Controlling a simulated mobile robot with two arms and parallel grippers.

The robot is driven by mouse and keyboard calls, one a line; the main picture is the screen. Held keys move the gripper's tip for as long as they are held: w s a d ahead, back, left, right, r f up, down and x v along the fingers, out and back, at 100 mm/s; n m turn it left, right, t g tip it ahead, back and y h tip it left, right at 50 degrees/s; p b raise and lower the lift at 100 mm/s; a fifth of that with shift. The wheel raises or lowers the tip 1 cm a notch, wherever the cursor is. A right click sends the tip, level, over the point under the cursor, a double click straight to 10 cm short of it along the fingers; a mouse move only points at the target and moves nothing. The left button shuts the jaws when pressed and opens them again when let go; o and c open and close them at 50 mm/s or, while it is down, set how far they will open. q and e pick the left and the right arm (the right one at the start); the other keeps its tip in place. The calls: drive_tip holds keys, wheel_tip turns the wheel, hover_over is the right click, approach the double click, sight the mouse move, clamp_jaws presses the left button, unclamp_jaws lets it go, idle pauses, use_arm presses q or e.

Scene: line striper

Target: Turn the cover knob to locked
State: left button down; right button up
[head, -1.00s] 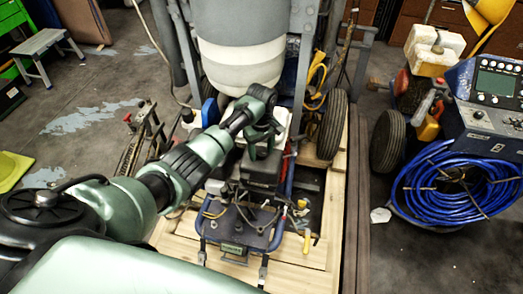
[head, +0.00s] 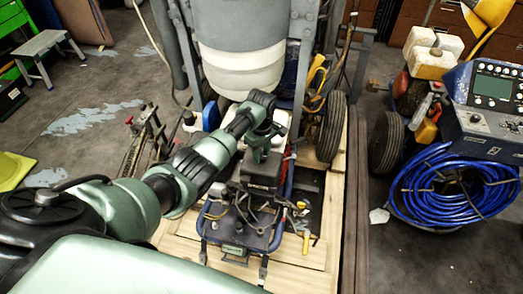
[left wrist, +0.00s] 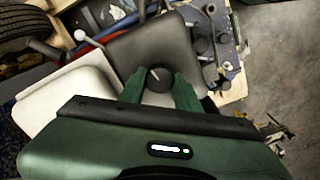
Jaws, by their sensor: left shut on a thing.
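The cover knob (left wrist: 155,76) is round and black with a pale pointer line. It sits on a dark grey cover (left wrist: 140,50) in the left wrist view. The cover also shows in the head view (head: 262,170), on the line striper (head: 243,225). My left gripper (left wrist: 159,88) points down at the cover, its two green fingers on either side of the knob and shut on it. In the head view my left gripper (head: 260,151) hides the knob. I cannot read any lock marking. My right gripper is in neither view.
A pale box-shaped part (left wrist: 65,98) lies beside the cover. A white tank (head: 242,65) and grey frame posts stand behind it. A wheel (head: 331,127) is at the right. A coiled blue hose (head: 450,190) lies farther right. Open floor is at the left.

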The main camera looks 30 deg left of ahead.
use_arm(q)
drive_tip(key=n+p, duration=0.2)
drive_tip(key=shift+d+r+n, duration=0.1)
drive_tip(key=shift+r+n, duration=0.1)
drive_tip(key=shift+n, duration=0.2)
drive_tip(key=n+p, duration=0.1)
drive_tip(key=n, duration=0.2)
drive_tip(key=shift+f+n+p, duration=0.1)
drive_tip(key=shift+n+p, duration=0.2)
drive_tip(key=n+p, duration=0.1)
drive_tip(key=n, duration=0.3)
drive_tip(key=shift+n, duration=0.3)
drive_tip(key=n, duration=0.4)
drive_tip(key=shift+f+n, duration=0.1)
drive_tip(key=shift+n, duration=0.2)
drive_tip(key=c, duration=1)
unclamp_jaws()
